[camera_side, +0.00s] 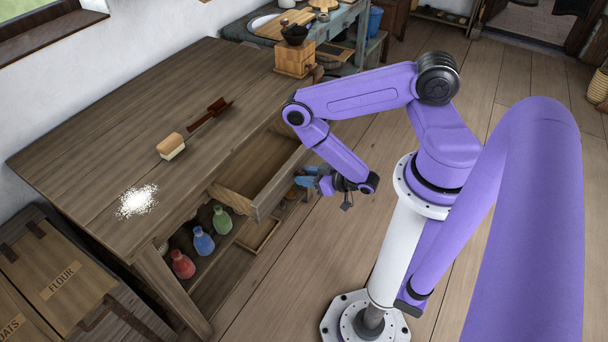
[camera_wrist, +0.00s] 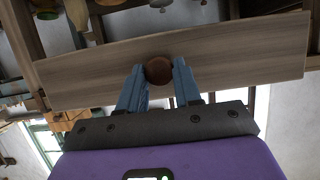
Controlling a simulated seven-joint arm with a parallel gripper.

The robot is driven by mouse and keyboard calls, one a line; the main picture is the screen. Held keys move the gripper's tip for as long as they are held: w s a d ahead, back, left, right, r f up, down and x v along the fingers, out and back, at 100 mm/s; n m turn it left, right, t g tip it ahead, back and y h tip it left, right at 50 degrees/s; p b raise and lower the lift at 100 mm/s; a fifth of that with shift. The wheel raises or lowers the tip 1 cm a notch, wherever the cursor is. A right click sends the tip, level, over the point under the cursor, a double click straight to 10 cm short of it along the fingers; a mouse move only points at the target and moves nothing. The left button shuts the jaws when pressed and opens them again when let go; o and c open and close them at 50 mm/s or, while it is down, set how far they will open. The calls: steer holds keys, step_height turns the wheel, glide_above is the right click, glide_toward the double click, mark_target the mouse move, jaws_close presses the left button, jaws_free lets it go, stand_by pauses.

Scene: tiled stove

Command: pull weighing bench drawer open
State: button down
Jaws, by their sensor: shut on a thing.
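The weighing bench (camera_side: 120,110) is a dark wooden table, and its drawer (camera_side: 252,172) stands well out from under the top in the side view. The inside that shows looks empty. In the wrist view the drawer's plain wooden front (camera_wrist: 235,60) spans the picture, with a round dark brown knob (camera_wrist: 159,69) at its middle. My gripper (camera_wrist: 159,84) has its blue fingers on both sides of the knob, shut on it. In the side view my gripper (camera_side: 313,181) is at the drawer front, and the knob is hidden there.
On the bench lie a brush (camera_side: 171,146), a dark scoop (camera_side: 210,116) and white powder (camera_side: 137,201); a wooden grinder (camera_side: 295,58) stands at the far end. Red (camera_side: 182,264), blue (camera_side: 203,241) and green (camera_side: 222,220) bottles stand below. Floor in front is clear.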

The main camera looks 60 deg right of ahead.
stand_by(0.3)
steer(key=c, duration=0.8)
jaws_free()
steer(key=shift+s, duration=0.1)
steer(key=shift+v, duration=3.6)
steer(key=shift+r, duration=0.1)
